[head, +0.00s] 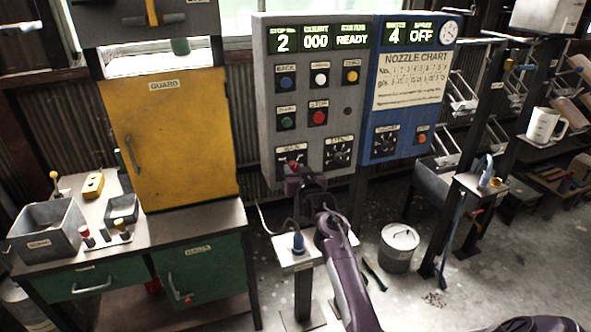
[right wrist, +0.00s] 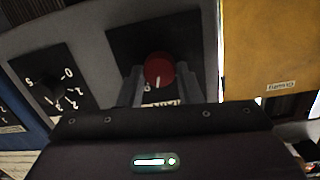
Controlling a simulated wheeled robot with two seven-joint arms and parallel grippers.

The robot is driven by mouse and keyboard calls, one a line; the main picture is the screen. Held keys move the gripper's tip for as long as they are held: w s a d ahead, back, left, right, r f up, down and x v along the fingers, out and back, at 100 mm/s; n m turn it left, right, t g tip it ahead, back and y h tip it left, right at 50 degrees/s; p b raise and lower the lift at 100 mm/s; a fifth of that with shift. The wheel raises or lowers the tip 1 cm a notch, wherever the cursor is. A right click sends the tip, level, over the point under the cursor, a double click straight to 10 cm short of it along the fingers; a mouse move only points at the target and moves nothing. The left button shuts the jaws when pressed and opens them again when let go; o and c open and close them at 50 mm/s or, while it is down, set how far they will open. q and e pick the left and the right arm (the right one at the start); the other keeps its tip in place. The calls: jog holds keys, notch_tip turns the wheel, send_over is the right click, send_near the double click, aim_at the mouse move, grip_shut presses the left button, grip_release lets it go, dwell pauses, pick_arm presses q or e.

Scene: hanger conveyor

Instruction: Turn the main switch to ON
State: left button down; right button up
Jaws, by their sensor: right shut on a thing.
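The main switch is a red knob (head: 294,166) on a dark plate at the lower left of the grey control panel (head: 265,100). In the right wrist view the round red knob (right wrist: 159,68) shows a white mark toward the picture's bottom. My right gripper (head: 297,176) reaches up to it from below, and its two grey fingers (right wrist: 158,88) are shut on the knob's sides. The lettering below the knob in the wrist view is partly hidden by the gripper, so the setting cannot be read. My left gripper is not in view.
A black selector dial (head: 338,151) sits right of the switch. Buttons and lit green displays are above; one reads READY (head: 352,40). A blue panel (head: 400,140) adjoins on the right. A yellow guard door (head: 185,130) stands left. A small stand with a blue-topped item (head: 298,243) is below.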

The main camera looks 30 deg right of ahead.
jog(key=m+p, duration=0.1)
jog(key=m, duration=0.3)
jog(key=shift+m, duration=0.3)
jog(key=shift+y, duration=0.4)
jog(key=o, duration=1)
jog(key=shift+d, duration=0.1)
jog(key=shift+c, duration=0.2)
jog(key=shift+s+f, duration=0.1)
jog(key=shift+s, duration=0.55)
jog(key=b+v, duration=0.1)
jog(key=v, duration=0.5)
jog(key=shift+s+a+b, duration=0.25)
jog(key=shift+a+b, duration=0.05)
jog(key=shift+b, duration=0.1)
